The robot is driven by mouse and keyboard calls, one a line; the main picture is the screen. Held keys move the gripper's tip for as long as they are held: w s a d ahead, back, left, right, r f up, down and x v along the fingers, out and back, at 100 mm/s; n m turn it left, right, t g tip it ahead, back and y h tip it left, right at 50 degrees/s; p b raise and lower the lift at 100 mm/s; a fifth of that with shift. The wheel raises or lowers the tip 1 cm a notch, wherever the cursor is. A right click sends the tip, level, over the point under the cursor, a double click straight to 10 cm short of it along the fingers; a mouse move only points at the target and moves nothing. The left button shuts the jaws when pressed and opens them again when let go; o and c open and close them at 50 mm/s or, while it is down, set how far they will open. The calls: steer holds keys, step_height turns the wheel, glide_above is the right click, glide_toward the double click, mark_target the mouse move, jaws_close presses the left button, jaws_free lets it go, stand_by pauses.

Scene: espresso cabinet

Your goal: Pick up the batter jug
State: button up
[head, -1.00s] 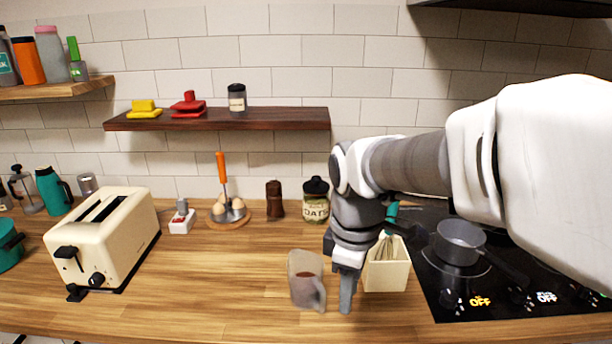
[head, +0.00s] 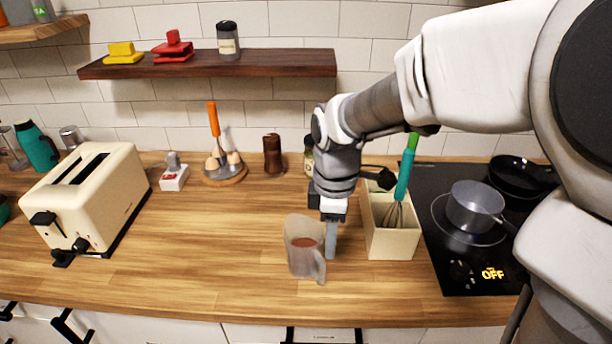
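The batter jug (head: 302,250) is a translucent grey jug with reddish-brown contents, upright on the wooden counter near its front edge. Its handle (head: 319,266) faces front right. My gripper (head: 331,240) points down just to the right of the jug, close by its handle side. Only one finger shows clearly, so I cannot tell how far apart the fingers are or whether they touch the handle. The jug stands on the counter.
A cream utensil box (head: 391,243) with a whisk stands close to the right of my gripper. The cooktop (head: 468,262) with a pot (head: 475,206) is farther right. A cream toaster (head: 88,200) stands left. The counter between toaster and jug is clear.

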glide_above(323, 286)
steer(key=w, duration=0.1)
steer(key=f, duration=0.5)
steer(key=f+b, duration=0.1)
steer(key=f, duration=0.1)
steer(key=shift+d+f, duration=0.3)
steer(key=shift+d, duration=0.1)
steer(key=f, duration=0.2)
steer(key=a+f, duration=0.1)
steer(key=f, duration=0.1)
steer(key=shift+s+f+b, duration=0.15)
steer(key=shift+f+b, duration=0.2)
steer(key=shift+b, duration=0.05)
steer(key=shift+d+f, duration=0.1)
steer(key=shift+f, duration=0.3)
steer(key=shift+r, duration=0.1)
jaws_close()
